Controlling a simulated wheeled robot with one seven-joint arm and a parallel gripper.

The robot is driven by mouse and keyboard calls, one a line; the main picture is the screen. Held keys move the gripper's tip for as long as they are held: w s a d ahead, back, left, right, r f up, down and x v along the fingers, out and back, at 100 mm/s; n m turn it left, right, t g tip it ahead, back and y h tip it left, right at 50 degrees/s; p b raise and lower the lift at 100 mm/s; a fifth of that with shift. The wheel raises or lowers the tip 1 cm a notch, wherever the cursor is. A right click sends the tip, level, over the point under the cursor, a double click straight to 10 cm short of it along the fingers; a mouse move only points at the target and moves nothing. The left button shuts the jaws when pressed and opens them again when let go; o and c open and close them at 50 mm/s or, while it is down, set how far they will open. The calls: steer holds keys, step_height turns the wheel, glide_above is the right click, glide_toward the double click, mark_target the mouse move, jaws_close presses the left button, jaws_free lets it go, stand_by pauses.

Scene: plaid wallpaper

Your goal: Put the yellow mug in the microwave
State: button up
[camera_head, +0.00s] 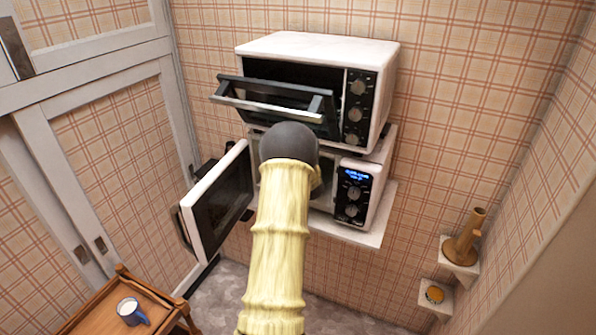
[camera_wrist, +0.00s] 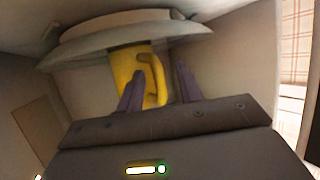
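The lower white microwave (camera_head: 377,196) is on a wall shelf, with its door (camera_head: 222,200) swung open to the left. My arm reaches into its opening and hides my gripper and the yellow mug in the head view. In the wrist view, the yellow mug (camera_wrist: 124,66) is inside the cavity against the round turntable plate (camera_wrist: 100,47), which appears at the top of the picture, so that view looks upside down. My gripper (camera_wrist: 159,70) has its two fingers apart, with the mug's handle (camera_wrist: 160,85) between them. The right finger shows a gap from the handle.
A white toaster oven (camera_head: 320,45) with its door (camera_head: 270,100) folded down sits directly above the microwave. Small wall shelves at right hold a wooden object (camera_head: 465,238) and a small round item (camera_head: 435,294).

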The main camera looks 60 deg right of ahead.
steer(key=shift+f, duration=0.2)
steer(key=shift+s, duration=0.1)
steer(key=b+v, duration=0.4)
steer(key=v, duration=1.3)
steer(key=shift+a+r+b, duration=0.2)
steer(key=shift+b, duration=0.15)
step_height(320, 180, up, 10)
steer(key=p, duration=1)
